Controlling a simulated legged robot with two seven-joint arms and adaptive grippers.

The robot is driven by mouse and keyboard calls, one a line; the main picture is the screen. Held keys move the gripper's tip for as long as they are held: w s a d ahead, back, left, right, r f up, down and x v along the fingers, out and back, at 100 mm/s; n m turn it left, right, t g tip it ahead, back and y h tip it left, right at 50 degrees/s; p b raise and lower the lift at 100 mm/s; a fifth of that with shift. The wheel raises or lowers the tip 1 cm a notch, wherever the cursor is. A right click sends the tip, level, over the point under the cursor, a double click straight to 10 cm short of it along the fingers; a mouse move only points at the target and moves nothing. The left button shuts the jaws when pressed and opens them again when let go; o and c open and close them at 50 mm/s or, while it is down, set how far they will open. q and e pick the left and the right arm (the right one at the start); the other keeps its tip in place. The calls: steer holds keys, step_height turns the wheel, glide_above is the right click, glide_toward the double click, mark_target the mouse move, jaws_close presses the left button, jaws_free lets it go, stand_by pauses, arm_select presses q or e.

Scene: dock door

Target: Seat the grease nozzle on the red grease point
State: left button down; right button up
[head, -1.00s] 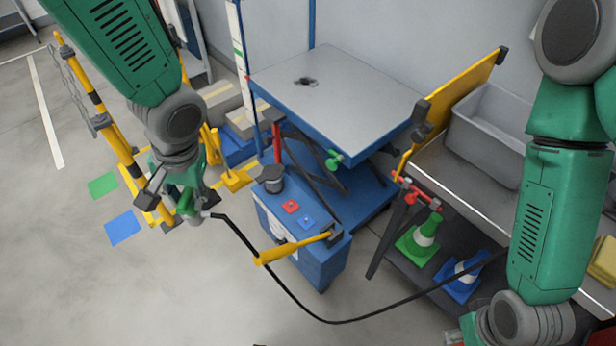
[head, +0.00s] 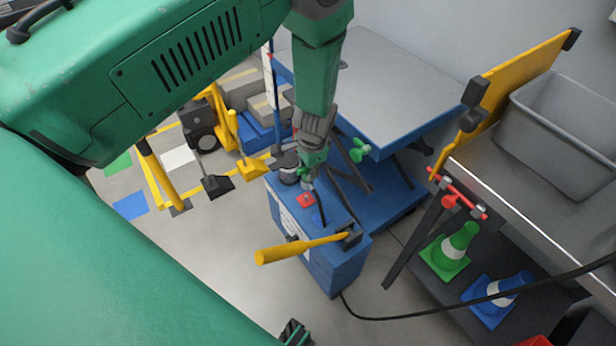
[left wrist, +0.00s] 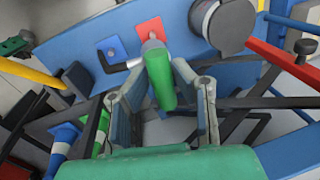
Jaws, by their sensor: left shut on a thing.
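The grease nozzle (left wrist: 160,80), with a green body and grey metal tip, is held between the fingers of my left gripper (left wrist: 163,105). In the head view my left gripper (head: 313,168) is over the blue cabinet, and the nozzle is mostly hidden there. The red grease point (head: 305,199) is a red square on the cabinet top; it also shows in the left wrist view (left wrist: 148,27). The nozzle tip overlaps the red square's lower edge in the wrist view; I cannot tell whether they touch. My right gripper is not clearly seen.
A blue square (head: 319,218) lies beside the red one on the cabinet (head: 335,262). A dark round canister (head: 288,167) stands behind, and a yellow handle (head: 290,250) crosses the front. The black hose (head: 420,315) runs right. A lift table (head: 390,85) stands behind.

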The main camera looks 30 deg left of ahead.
arm_select(q)
steer(key=shift+w+a+f, duration=0.15)
steer(key=shift+f, duration=0.25)
steer(key=shift+w+a+f, duration=0.1)
steer(key=shift+a+f, duration=0.05)
steer(key=shift+f, duration=0.25)
step_height(320, 180, down, 6)
steer(key=b, duration=0.5)
steer(key=shift+r, duration=0.25)
steer(key=shift+s+p, duration=0.15)
steer(key=shift+p, duration=0.2)
steer(key=shift+f+b, duration=0.4)
steer(key=shift+f, duration=0.1)
stand_by(0.6)
steer(key=c, duration=1.6)
jaws_free()
steer(key=shift+r, duration=0.1)
